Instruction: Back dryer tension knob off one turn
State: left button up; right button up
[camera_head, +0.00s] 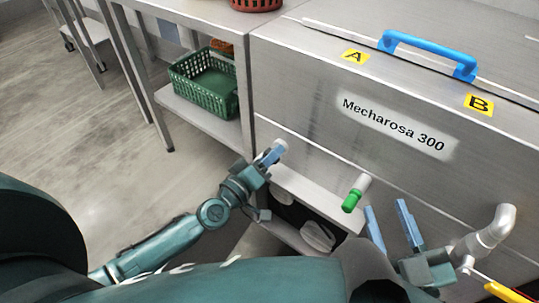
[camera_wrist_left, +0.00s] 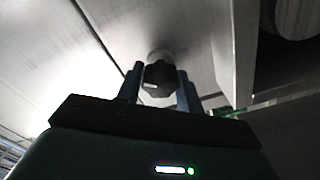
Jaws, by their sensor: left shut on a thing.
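My left gripper (camera_head: 271,155) is at the left end of the machine's front. It is shut on a knob, whose pale end (camera_head: 282,144) shows past the fingers. In the left wrist view the dark knob (camera_wrist_left: 160,78) sits between the two fingers, with a small light mark on its face. Its mount on the metal panel is behind it, partly hidden. My right gripper (camera_head: 386,205) is open, its blue fingers apart and empty, in front of the machine at the lower right.
The steel machine (camera_head: 310,95) is labelled Mecharosa 300 and has a blue handle (camera_head: 428,54) on its lid. A green-and-white cylinder (camera_head: 356,193) sticks out near my right gripper. A grey pipe elbow (camera_head: 490,232) is at right. A green basket (camera_head: 204,82) sits on a shelf.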

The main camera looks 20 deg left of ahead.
pick_arm(q)
jog(key=n, duration=0.6)
jog(key=shift+n+b, duration=0.3)
dwell(0.5)
jog(key=o, duration=1)
jog(key=v, duration=1.2)
jog(key=shift+b, duration=0.35)
